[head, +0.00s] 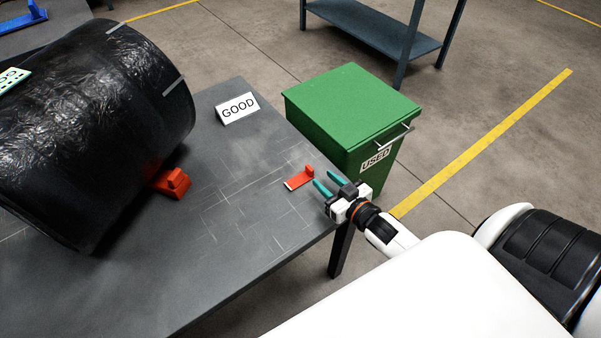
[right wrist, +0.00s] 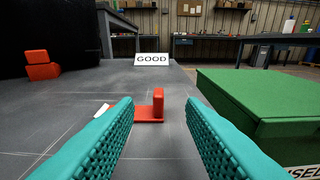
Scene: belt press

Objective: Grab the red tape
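A small red L-shaped piece (head: 299,178), likely the red tape, lies on the dark grey table (head: 240,235) near its right edge. In the right wrist view the red piece (right wrist: 152,110) stands ahead, between the two fingers but beyond their tips. My right gripper (head: 322,184) is open and empty, with teal fingers pointing at the red piece from the right; the fingers also frame the right wrist view (right wrist: 160,105). Another red piece (head: 170,183) sits by the black roll, and shows at the left in the right wrist view (right wrist: 42,66). My left gripper is not in view.
A large black wrapped roll (head: 95,120) fills the table's left side. A white GOOD sign (head: 238,108) stands at the back edge. A green bin (head: 352,100) marked USED stands beside the table's right edge. The table between roll and red piece is clear.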

